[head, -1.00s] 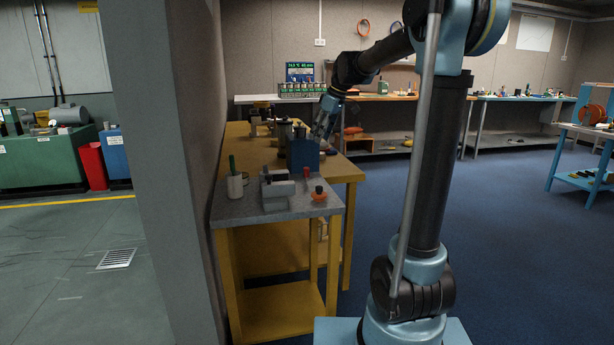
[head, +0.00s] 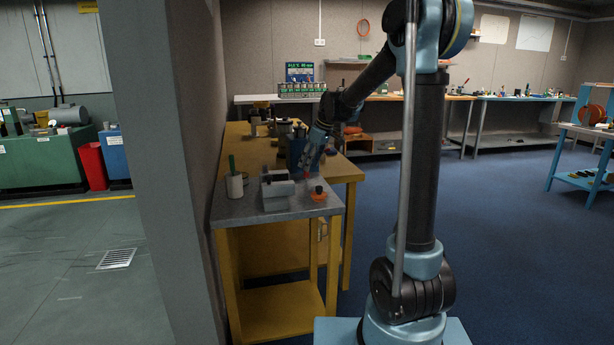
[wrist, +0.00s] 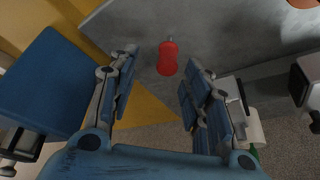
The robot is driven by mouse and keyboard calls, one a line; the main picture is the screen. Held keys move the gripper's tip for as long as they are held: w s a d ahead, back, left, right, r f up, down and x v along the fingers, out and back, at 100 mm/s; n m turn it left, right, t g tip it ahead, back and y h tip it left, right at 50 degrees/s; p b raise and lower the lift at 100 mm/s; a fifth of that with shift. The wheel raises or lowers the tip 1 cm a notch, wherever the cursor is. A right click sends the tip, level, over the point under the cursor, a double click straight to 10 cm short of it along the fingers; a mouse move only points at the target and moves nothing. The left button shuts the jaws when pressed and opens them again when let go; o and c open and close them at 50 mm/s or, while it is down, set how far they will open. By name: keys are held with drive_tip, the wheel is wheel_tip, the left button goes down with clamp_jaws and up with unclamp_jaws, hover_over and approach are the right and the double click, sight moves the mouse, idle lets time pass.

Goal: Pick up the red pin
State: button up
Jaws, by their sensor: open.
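The red pin (wrist: 168,60) is on the grey top of the small bench (wrist: 225,40) in the wrist view, near that top's edge. It shows a rounded red body with a thin metallic tip. My gripper (wrist: 157,85) is open, with the pin between and a little beyond the fingertips in the picture; nothing is held. In the head view my gripper (head: 309,170) hangs over the far right part of the grey top, and the red pin (head: 307,178) is a small red spot just below it, partly hidden.
A grey block-shaped fixture (head: 277,192), a white cup with a green-handled item (head: 235,187) and an orange piece with a dark knob (head: 318,194) stand on the grey top. A blue box (wrist: 42,80) is left of my gripper. The wall is close on the left.

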sight(306, 177)
drive_tip(key=shift+s+x, duration=0.2)
drive_tip(key=shift+x, duration=0.95)
drive_tip(key=shift+s+x, duration=0.25)
drive_tip(key=shift+x, duration=0.95)
drive_tip(key=shift+d+f, duration=0.1)
clamp_jaws()
